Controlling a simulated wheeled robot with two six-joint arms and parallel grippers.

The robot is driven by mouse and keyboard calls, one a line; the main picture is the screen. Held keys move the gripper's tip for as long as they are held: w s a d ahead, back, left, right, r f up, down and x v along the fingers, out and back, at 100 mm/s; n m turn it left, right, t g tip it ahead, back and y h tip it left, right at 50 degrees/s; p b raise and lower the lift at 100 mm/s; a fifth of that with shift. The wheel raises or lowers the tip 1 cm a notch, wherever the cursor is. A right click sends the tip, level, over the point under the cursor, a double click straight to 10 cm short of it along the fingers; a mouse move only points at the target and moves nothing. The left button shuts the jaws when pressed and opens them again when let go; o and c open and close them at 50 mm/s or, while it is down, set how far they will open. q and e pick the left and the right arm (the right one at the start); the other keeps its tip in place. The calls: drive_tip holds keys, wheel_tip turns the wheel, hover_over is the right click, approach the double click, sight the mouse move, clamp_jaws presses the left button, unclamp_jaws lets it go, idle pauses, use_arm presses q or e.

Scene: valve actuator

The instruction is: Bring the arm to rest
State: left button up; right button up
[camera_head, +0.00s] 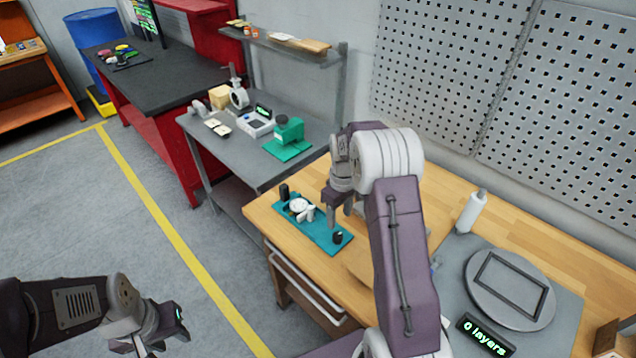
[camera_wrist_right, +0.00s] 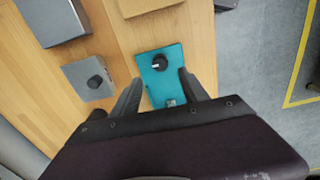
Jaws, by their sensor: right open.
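My right gripper (camera_head: 340,212) points down over the wooden bench (camera_head: 263,217), above the right part of a teal plate (camera_head: 318,232). The plate carries a white round part (camera_head: 299,205) with a light handle-like piece, and a black knob at each end. In the right wrist view the open fingers (camera_wrist_right: 158,92) spread to both sides of the teal plate (camera_wrist_right: 175,62) and its black knob (camera_wrist_right: 159,62), with nothing held between them. The plate's near part is hidden by my gripper body there. My left gripper (camera_head: 170,328) hangs low over the floor at lower left; its fingers are unclear.
A grey table (camera_head: 300,155) with a green device (camera_head: 289,137) stands behind the bench. A round grey plate (camera_head: 511,290), a display reading "0 layers" (camera_head: 484,335) and a white bottle (camera_head: 472,211) are on the bench at right. The floor at left is clear.

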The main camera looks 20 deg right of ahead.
drive_tip(key=s+a+r+n+t, duration=0.1)
drive_tip(key=s+a+r, duration=0.2)
drive_tip(key=a+r, duration=0.4)
drive_tip(key=s+a+f+m, duration=0.2)
drive_tip(key=s, duration=0.5)
drive_tip(key=s+a+f+m, duration=0.2)
drive_tip(key=s+m, duration=0.1)
drive_tip(key=s, duration=0.5)
drive_tip(key=shift+s+a, duration=0.3)
drive_tip(key=shift+s, duration=0.1)
